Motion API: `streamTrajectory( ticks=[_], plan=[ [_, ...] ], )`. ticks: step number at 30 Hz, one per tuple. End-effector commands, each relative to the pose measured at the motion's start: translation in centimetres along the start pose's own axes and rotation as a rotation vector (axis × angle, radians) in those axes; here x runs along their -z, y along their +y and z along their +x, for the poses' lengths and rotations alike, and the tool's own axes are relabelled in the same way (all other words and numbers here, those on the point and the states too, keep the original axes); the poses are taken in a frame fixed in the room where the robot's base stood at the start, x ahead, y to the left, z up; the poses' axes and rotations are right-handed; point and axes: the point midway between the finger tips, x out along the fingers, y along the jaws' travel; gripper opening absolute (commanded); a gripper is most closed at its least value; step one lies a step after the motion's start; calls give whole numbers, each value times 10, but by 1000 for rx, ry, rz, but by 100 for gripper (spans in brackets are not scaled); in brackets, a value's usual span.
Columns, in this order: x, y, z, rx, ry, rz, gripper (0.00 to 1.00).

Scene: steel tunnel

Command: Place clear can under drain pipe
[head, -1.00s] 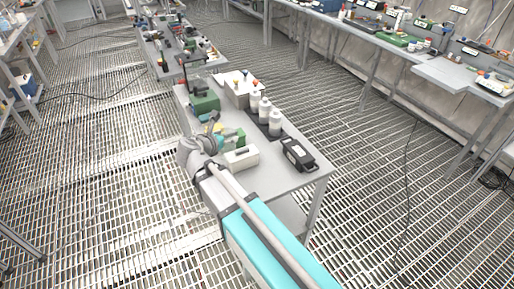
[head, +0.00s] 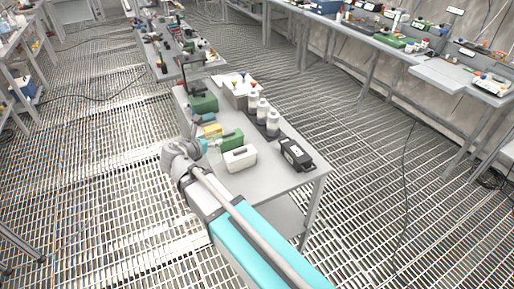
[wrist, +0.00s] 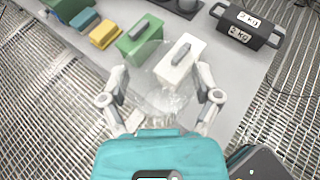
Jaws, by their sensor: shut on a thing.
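The clear can (wrist: 160,95) is a see-through, faintly shining shape between the fingers of my gripper (wrist: 162,82) in the wrist view. The fingers are shut on its two sides. Its outline is hard to make out, and the green and white boxes partly show through it. In the head view my gripper (head: 203,150) is at the left edge of the grey table (head: 265,185), beside the boxes. I cannot make out a drain pipe for certain in either view.
Near the gripper on the table are a white box (head: 240,158), a green box (head: 231,139), a yellow box (head: 212,131) and a black weight (head: 296,154). White bottles (head: 272,124) and a green device (head: 203,104) stand farther back. The table's near right corner is bare.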

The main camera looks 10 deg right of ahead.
Motion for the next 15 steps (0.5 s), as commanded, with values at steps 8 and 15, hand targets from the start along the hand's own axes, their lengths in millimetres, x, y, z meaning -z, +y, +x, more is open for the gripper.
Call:
streamTrajectory(
  ticks=[8, 15],
  plan=[
    [-14, -28, 33, 60, -1, 24, 25],
    [-33, -73, 78, 146, -1, 60, 25]
  ],
)
